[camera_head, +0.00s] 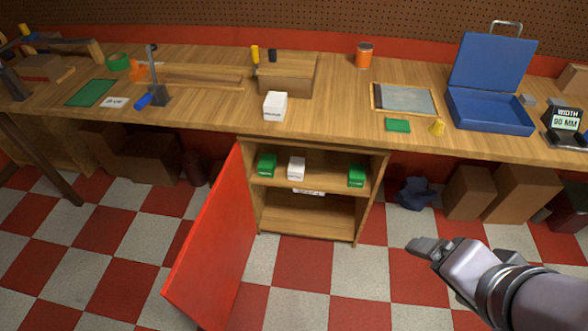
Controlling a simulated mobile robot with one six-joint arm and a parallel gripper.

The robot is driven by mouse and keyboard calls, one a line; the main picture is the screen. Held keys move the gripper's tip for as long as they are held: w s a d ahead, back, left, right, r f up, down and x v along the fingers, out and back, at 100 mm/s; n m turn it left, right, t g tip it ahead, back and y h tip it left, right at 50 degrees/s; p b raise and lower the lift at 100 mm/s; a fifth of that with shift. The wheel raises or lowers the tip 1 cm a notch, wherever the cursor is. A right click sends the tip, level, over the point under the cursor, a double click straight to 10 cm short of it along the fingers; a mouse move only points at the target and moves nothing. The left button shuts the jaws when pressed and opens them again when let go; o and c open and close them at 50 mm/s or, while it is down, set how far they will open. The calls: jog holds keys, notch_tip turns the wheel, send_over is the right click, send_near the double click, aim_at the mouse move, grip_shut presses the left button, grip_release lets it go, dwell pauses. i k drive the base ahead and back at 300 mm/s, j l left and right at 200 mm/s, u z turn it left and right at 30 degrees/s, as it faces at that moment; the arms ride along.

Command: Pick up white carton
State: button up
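A white carton (275,107) stands near the front edge of the wooden workbench (340,115). A smaller-looking white carton (296,168) stands on the upper shelf of the open cabinet (310,183) below, between a green carton (266,165) on the left and another green carton (356,176) on the right. My gripper (420,244) is at the lower right, in front of the bench and to the right of the cabinet. It is apart from both white cartons. Its fingers show from the side, so the gap between them cannot be made out.
The red cabinet door (213,243) stands open toward the left front. A cardboard box (287,75) is behind the bench carton. An open blue case (490,95) and an orange can (364,55) are to the right. The lower shelf looks empty; the checkered floor ahead is clear.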

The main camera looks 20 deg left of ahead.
aim_at(274, 107)
jog(key=u, duration=1.25)
jog(key=i+l+u, duration=0.35)
jog(key=i+l, duration=0.15)
jog(key=i+l+u, duration=0.2)
jog(key=l, duration=0.2)
jog(key=i+l+u, duration=0.35)
jog(key=l, duration=0.4)
jog(key=i+l+u, duration=0.2)
jog(key=l, duration=0.25)
